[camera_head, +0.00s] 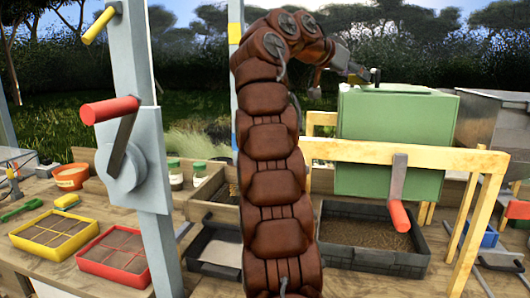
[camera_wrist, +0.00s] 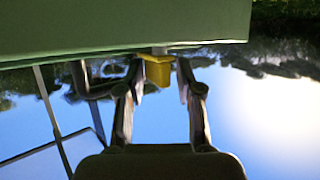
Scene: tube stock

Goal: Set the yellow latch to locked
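A small yellow block, which looks like the yellow latch (camera_wrist: 157,72), sits at the edge of a green surface in the wrist view. My gripper (camera_wrist: 159,85) has its two fingers apart, one on each side of this block. A gap shows between the block and the right finger; the left finger is closer, and I cannot tell if it touches. In the head view my gripper (camera_head: 368,77) is at the top of the green box (camera_head: 395,125). The latch is not clear there, and I cannot read its setting.
A grey post (camera_head: 135,110) at left carries a red-handled lever (camera_head: 110,110) and a yellow bar (camera_head: 101,24). A wooden frame (camera_head: 400,154) with a red-handled lever (camera_head: 399,215) stands before the green box. Yellow (camera_head: 52,232) and red (camera_head: 112,255) trays lie on the bench.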

